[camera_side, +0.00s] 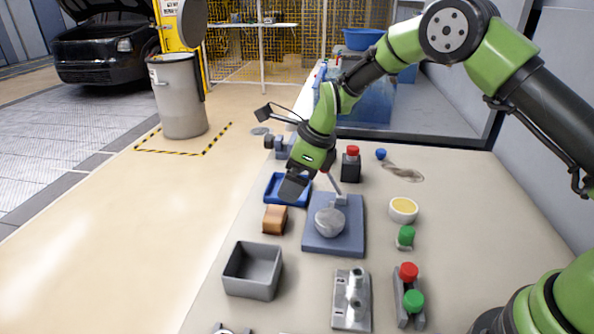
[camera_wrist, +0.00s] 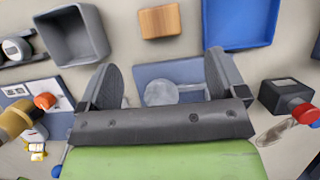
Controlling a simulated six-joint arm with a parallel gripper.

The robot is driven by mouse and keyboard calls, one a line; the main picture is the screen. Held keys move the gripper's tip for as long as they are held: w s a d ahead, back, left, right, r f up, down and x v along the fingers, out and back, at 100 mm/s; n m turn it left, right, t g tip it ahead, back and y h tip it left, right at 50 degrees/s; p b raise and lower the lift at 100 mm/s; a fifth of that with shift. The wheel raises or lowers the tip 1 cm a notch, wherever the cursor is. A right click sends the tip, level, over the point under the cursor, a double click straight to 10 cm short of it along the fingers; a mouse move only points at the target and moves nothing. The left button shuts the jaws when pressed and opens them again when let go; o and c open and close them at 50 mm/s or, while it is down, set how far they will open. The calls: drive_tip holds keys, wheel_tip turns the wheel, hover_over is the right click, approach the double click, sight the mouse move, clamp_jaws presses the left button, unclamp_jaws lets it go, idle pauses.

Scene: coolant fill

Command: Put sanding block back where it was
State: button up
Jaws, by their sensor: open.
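The sanding block, a small orange-brown block (camera_side: 275,219), lies on the bench between the blue tray (camera_side: 269,198) and the grey open box (camera_side: 232,272). In the wrist view the block (camera_wrist: 160,21) is at the top centre, beyond the fingertips. My gripper (camera_side: 293,187) hangs over the near side of the blue tray in the side view, above and apart from the block. In the wrist view my gripper (camera_wrist: 165,72) has its two fingers wide apart with nothing held between them. My gripper hides part of the tray in the side view.
A blue-grey plate (camera_side: 313,244) with a round grey piece (camera_side: 329,222) is right of the block. A black block with a red cap (camera_side: 351,165), a yellow-filled dish (camera_side: 403,210) and button units (camera_side: 408,297) stand around. A metal fixture (camera_side: 351,310) is at the front.

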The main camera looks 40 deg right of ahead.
drive_tip(key=shift+s+d+r, duration=0.2)
drive_tip(key=shift+r, duration=0.45)
drive_tip(key=s+d+r+n+t, duration=0.1)
drive_tip(key=s+r+n, duration=0.45)
drive_tip(key=r, duration=0.25)
drive_tip(key=s+d+r+n+t, duration=0.1)
drive_tip(key=s+r+n, duration=0.45)
drive_tip(key=r, duration=0.35)
drive_tip(key=s+d+r+n+t, duration=0.1)
drive_tip(key=s+n, duration=0.5)
drive_tip(key=s, duration=0.3)
drive_tip(key=s+d+r+n+h, duration=0.1)
drive_tip(key=s+n, duration=0.5)
drive_tip(key=s, duration=0.3)
drive_tip(key=shift+d+t, duration=0.25)
drive_tip(key=shift+t, duration=0.15)
